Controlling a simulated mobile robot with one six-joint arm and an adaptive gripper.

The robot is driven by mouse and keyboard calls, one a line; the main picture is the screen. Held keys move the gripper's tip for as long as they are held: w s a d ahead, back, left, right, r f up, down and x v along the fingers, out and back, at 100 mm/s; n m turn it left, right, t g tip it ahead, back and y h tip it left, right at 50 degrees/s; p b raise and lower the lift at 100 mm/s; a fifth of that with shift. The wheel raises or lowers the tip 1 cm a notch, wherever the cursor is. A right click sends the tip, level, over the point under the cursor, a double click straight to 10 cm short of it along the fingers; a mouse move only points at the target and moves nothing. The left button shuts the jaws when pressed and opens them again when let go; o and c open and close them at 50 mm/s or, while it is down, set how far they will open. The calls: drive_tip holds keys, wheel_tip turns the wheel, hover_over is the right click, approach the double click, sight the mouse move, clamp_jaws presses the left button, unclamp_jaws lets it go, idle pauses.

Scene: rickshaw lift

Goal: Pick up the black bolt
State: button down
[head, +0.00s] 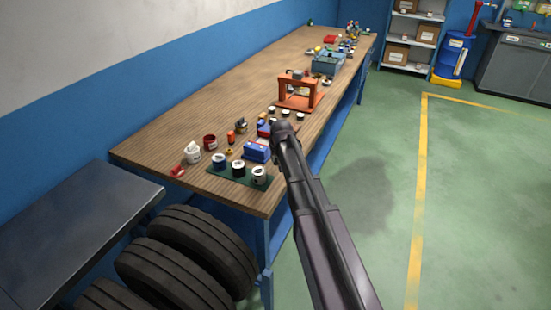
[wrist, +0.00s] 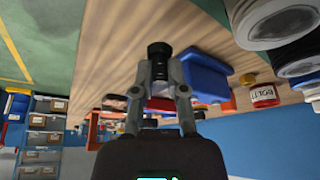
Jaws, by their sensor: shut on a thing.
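A black bolt (wrist: 159,50) shows between my fingertips in the wrist view, its dark round head pointing up in the picture. My gripper (wrist: 160,70) is shut on it, with one grey finger on each side. The bolt appears to be over the wooden bench top; I cannot tell how far above it is. In the head view my dark arm reaches over the bench's right edge, and its end hides the gripper and bolt.
The wooden workbench (head: 190,100) carries a blue bin (head: 257,151), dark-sided cups (head: 238,168) on a green mat (head: 217,174), a dark red can (head: 210,142) and an orange frame (head: 300,101). Tyres (head: 170,275) lie below left. Green floor is free on the right.

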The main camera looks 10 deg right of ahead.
drive_tip(key=s+d+r+p, duration=0.1)
drive_tip(key=s+d, duration=0.9)
drive_tip(key=s, duration=0.2)
drive_tip(key=shift+s+r, duration=0.15)
idle(0.6)
